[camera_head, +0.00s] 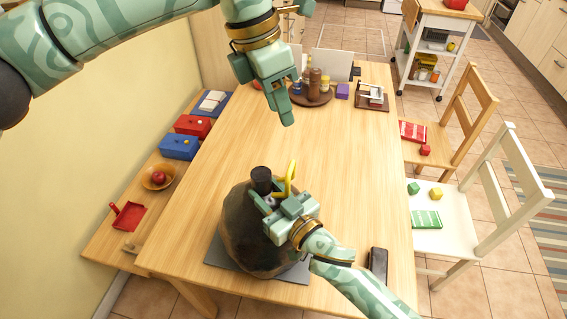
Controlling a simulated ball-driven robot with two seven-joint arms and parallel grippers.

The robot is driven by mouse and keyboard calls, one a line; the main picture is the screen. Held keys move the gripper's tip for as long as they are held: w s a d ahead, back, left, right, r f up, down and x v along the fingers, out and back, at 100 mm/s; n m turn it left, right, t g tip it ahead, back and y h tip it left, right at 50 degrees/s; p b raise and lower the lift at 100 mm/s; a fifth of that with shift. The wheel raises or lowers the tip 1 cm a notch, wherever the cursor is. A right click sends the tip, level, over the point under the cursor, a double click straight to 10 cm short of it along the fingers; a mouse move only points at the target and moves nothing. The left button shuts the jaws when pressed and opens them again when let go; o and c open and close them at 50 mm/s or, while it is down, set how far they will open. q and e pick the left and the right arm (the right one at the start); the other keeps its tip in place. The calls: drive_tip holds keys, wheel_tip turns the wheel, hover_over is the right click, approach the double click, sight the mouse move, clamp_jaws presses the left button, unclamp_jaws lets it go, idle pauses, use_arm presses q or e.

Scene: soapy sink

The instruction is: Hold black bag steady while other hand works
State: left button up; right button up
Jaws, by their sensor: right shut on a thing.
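The black bag (243,245), dark and rounded, stands upright near the front of the wooden table, with a dark knob-like top (261,174). My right gripper (272,203) is shut on the bag's upper part, and the gripper hides the exact contact. A yellow curved strip (291,178) sticks up beside the gripper; I cannot tell where its lower end goes. My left gripper (287,118) hangs above the middle of the table, away from the bag and pointing down. Its fingers are seen from a side that hides any gap.
The bag stands on a grey mat (222,262). A black phone-like object (378,263) lies to its right. A round tray (318,96) with jars is at the back. A bench with red box (193,126) and blue box (179,146) is left. Mid-table is clear.

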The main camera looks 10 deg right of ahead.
sight(289, 166)
use_arm(q)
drive_tip(key=f+n, duration=0.3)
drive_tip(key=f, duration=0.1)
drive_tip(key=d+f+n, duration=0.1)
drive_tip(key=f+n, duration=0.2)
drive_tip(key=f, duration=0.1)
drive_tip(key=s+f+n, duration=0.1)
drive_tip(key=f+n, duration=0.3)
drive_tip(key=shift+d+g+y, duration=0.3)
drive_tip(key=shift+y, duration=0.1)
drive_tip(key=shift+r, duration=0.1)
clamp_jaws()
